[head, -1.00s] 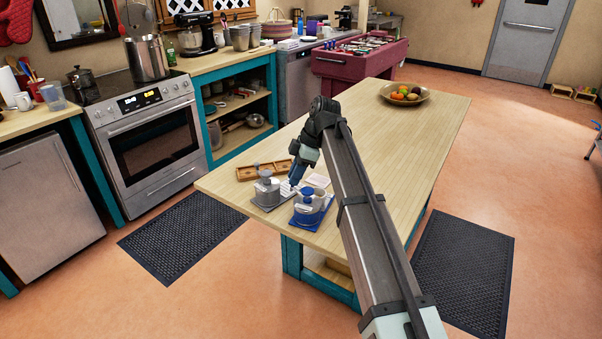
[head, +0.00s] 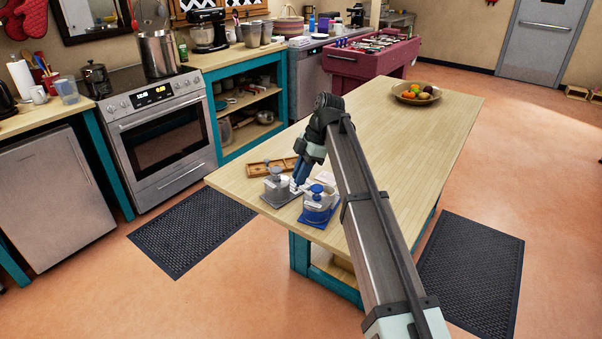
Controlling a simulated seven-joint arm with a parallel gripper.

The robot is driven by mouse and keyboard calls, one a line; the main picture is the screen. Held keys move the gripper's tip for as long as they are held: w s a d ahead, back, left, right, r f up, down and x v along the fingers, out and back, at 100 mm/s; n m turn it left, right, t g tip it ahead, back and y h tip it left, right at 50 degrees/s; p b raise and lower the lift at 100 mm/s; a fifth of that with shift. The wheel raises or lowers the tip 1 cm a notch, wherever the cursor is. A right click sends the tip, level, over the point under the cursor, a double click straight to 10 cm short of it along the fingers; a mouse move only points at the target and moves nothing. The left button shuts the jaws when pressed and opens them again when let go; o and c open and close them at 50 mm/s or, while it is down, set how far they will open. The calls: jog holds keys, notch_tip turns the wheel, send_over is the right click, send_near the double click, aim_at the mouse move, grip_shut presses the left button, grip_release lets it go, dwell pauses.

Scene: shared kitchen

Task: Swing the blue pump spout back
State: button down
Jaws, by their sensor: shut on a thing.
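The blue pump (head: 319,200) is a white jar with a blue top, standing on a blue base near the front left end of the wooden island. A similar grey pump (head: 275,187) stands on a grey base just left of it. My gripper (head: 297,186) points down between the two pumps, at the upper left of the blue one. It is shut, apparently on the blue pump's spout. The fingertips are small in the picture, and the spout is mostly hidden by them.
A wooden divided tray (head: 257,169) lies behind the grey pump. A pale card (head: 326,177) lies behind the blue pump. A bowl (head: 399,92) of fruit sits at the island's far end. The middle of the island (head: 410,135) is clear.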

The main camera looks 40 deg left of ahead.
jog(key=c, duration=1)
grip_release()
jog(key=shift+r, duration=0.1)
jog(key=v, duration=1.3)
jog(key=shift+w+d+r, duration=0.1)
jog(key=shift+w+r, duration=0.05)
jog(key=shift+r, duration=0.05)
